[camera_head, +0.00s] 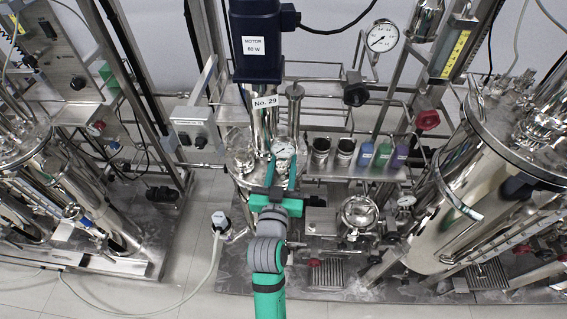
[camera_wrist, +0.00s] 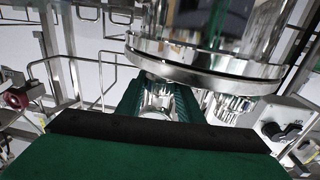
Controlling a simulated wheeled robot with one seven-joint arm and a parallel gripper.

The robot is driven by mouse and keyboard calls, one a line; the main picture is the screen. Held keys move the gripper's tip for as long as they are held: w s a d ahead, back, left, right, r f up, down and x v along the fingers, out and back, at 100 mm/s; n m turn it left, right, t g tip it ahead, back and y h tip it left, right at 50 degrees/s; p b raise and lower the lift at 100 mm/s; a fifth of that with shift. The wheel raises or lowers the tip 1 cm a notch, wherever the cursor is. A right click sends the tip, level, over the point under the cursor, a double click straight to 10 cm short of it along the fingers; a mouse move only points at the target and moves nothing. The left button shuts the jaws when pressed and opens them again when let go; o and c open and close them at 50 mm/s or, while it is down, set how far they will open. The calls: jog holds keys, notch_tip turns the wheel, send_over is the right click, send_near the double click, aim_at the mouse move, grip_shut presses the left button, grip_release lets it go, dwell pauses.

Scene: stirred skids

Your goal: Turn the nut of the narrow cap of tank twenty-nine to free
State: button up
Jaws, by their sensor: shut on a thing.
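Tank twenty-nine (camera_head: 240,160) is a shiny steel vessel in the middle of the head view, with a "No. 29" label (camera_head: 265,103) on the column above its lid. My gripper (camera_head: 281,172) is at the front of the lid, its green fingers pointing at it. In the wrist view my gripper (camera_wrist: 160,98) has its two green fingers shut on a small shiny metal piece (camera_wrist: 158,90), seemingly the cap's nut, below a thick steel flange (camera_wrist: 200,62). The fingers and the wide black-edged palm hide part of it. I cannot tell whether the nut is loose.
A pressure gauge (camera_head: 283,149) stands just beyond my fingers. The blue motor (camera_head: 262,40) rises above the tank. Coloured bottles (camera_head: 382,154) sit on a shelf to the right. A large tank (camera_head: 470,175) stands further right. A second knurled fitting (camera_wrist: 232,105) shows beside my fingers.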

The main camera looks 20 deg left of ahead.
jog(key=shift+d+n+g+y, duration=0.1)
jog(key=shift+n+g+y, duration=0.55)
jog(key=shift+n+y, duration=0.7)
jog(key=shift+n+g+y, duration=0.65)
jog(key=shift+n+y, duration=0.2)
jog(key=shift+y, duration=0.9)
jog(key=n+g+y, duration=0.4)
jog(key=shift+w+g+y, duration=0.15)
jog(key=shift+g+y, duration=0.15)
jog(key=shift+y, duration=0.1)
jog(key=n+g+y, duration=0.1)
jog(key=n+g, duration=0.1)
jog(key=g, duration=0.1)
jog(key=n+g+y, duration=0.1)
jog(key=n+g, duration=0.1)
jog(key=g, duration=0.1)
jog(key=shift+y, duration=0.3)
jog(key=shift+f+n+g+y, duration=0.1)
jog(key=shift+n+g+y, duration=0.2)
jog(key=shift+n+g, duration=1.3)
jog(key=shift+f+g, duration=0.1)
jog(key=shift+g, duration=0.3)
jog(key=o, duration=1.1)
jog(key=shift+c, duration=0.2)
